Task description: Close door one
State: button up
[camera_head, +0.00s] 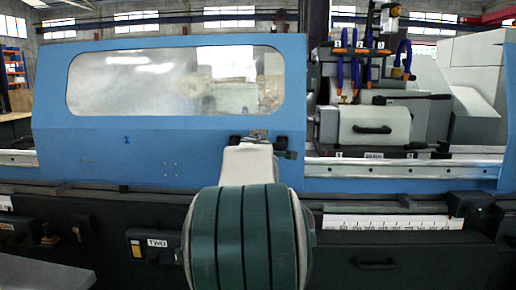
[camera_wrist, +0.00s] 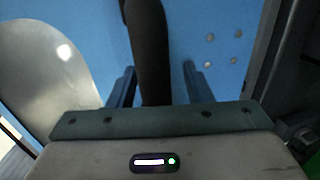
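Door one (camera_head: 110,140) is a blue sliding panel with a long window and a small "1" on it. It covers the left part of the grinder, and the right part stands open. My gripper (camera_head: 258,134) is at the door's lower right, mostly hidden behind my arm. In the wrist view, my gripper (camera_wrist: 158,72) has its two fingers apart, on either side of a black bar-like handle (camera_wrist: 150,35) on the blue door. A gap shows between the handle and the right finger. The left finger is closer, and I cannot tell whether it touches.
Right of the door, the open bay shows a light grey machine unit (camera_head: 375,126) and blue-and-orange hoses (camera_head: 355,75). A rail (camera_head: 420,160) runs below the opening. A box labelled "TWO" (camera_head: 155,244) and a white scale (camera_head: 390,222) are on the front.

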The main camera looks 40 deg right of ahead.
jog(key=shift+w+a+r, duration=0.15)
jog(key=shift+a, duration=0.05)
jog(key=shift+a, duration=0.1)
jog(key=shift+s+a+r, duration=0.1)
jog(key=shift+s+a, duration=0.15)
jog(key=v, duration=1.3)
jog(key=shift+d+b, duration=0.15)
jog(key=shift+b, duration=0.25)
jog(key=shift+s, duration=0.15)
